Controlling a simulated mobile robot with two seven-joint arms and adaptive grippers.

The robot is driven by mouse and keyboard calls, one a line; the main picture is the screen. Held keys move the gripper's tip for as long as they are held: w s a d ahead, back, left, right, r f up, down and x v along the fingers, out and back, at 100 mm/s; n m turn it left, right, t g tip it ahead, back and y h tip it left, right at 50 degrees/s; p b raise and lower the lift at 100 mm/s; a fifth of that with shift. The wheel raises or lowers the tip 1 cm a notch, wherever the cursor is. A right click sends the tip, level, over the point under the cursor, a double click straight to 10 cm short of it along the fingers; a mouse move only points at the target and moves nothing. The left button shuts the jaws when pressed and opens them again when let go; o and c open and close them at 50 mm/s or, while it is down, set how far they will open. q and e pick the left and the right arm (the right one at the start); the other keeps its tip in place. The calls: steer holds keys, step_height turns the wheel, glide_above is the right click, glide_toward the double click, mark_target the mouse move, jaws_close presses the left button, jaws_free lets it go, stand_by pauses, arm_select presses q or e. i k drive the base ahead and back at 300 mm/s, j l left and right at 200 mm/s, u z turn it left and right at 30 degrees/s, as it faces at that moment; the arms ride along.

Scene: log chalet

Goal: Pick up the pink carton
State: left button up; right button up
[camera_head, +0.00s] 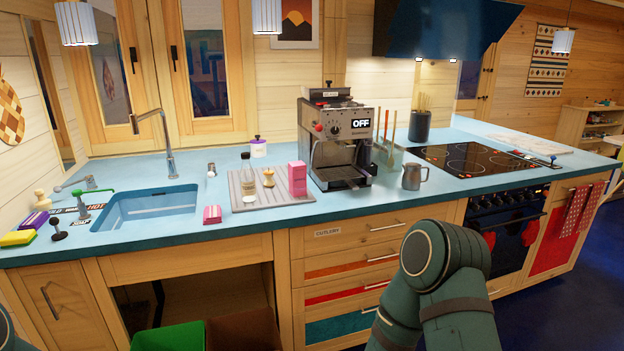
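A tall pink carton (297,178) stands upright on the right part of a grey ribbed drying mat (236,203) on the blue counter, just left of the coffee machine. A smaller pink block-shaped item (212,214) lies on the counter left of the mat, near the front edge. A green arm link of mine fills the lower right in front of the drawers. A sliver of my other arm shows at the bottom left corner. Neither gripper is in the picture.
A sink (150,205) lies to the left. The counter in front of the mat is a narrow clear strip.

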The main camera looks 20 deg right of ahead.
mark_target(298, 170)
steer(key=i+l, duration=0.1)
steer(key=l, duration=0.4)
steer(key=l+z, duration=0.15)
steer(key=l, duration=0.35)
steer(key=i+l+z, duration=0.25)
steer(key=i+l, duration=0.5)
